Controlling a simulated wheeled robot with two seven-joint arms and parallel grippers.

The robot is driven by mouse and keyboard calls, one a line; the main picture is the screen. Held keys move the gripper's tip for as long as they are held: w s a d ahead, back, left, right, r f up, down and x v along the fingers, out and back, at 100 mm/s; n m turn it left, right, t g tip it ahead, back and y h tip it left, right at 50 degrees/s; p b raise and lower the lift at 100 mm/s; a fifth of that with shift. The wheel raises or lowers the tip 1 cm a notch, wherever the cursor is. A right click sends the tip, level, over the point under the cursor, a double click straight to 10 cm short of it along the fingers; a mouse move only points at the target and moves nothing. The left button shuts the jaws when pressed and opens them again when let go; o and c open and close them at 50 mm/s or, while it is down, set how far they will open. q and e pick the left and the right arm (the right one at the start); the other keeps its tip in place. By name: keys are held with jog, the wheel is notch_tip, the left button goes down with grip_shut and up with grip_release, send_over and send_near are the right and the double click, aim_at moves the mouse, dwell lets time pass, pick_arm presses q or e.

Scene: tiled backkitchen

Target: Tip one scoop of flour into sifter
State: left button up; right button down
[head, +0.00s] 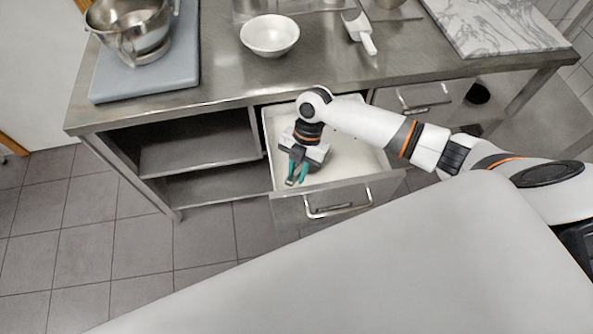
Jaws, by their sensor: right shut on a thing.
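My right gripper (296,177) reaches down into the pulled-out drawer (358,150), its teal fingers close together near the front wall. It is shut on a small greyish thing, mostly hidden by the fingers and gripper body; I cannot tell what it is. The inside of the drawer is white; I cannot tell flour from lining. A white scoop (358,27) lies on the steel counter at the back. A steel bowl-like vessel with handles (132,30) stands at the upper left; I cannot tell whether it is the sifter. My left gripper is not in view.
The vessel stands on a grey board (120,88). A white bowl (270,36) sits on the counter (220,65), with steel items cut off behind it. A marble slab (490,25) lies at the right. Open shelves (195,150) are left of the drawer.

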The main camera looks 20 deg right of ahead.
jog(key=shift+w+d+r, duration=0.1)
jog(key=shift+w+d, duration=0.1)
jog(key=shift+d, duration=0.1)
jog(key=shift+w+d+f+b, duration=0.2)
jog(key=shift+w+d+b, duration=0.1)
jog(key=shift+d+b, duration=0.05)
jog(key=shift+d, duration=0.1)
jog(key=shift+w+d, duration=0.35)
jog(key=shift+d, duration=0.1)
dwell(0.5)
jog(key=shift+r, duration=0.1)
